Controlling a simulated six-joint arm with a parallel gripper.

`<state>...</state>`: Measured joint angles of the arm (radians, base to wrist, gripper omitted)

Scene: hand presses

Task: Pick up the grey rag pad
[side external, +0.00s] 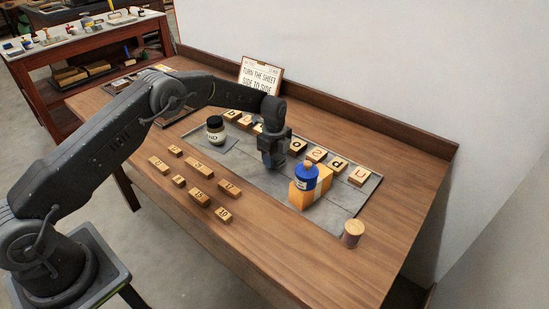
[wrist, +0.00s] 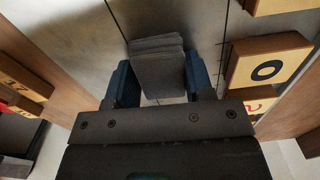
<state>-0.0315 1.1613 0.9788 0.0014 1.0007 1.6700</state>
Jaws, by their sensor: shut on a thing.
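The grey rag pad (wrist: 157,66) shows in the wrist view as a stack of grey layers between the two dark blue fingers. My gripper (wrist: 160,84) is shut on it, one finger on each side. In the side external view my gripper (side external: 272,163) points down over the grey slab on the table. The pad cannot be made out there. I cannot tell whether the pad touches the slab.
Right of my gripper stand a blue bottle (side external: 306,175) and orange blocks (side external: 300,197). A dark jar (side external: 215,130) stands to the left. Lettered tiles (side external: 316,154) line the back. Small wooden blocks (side external: 198,168) lie in front. A sign (side external: 260,76) stands behind.

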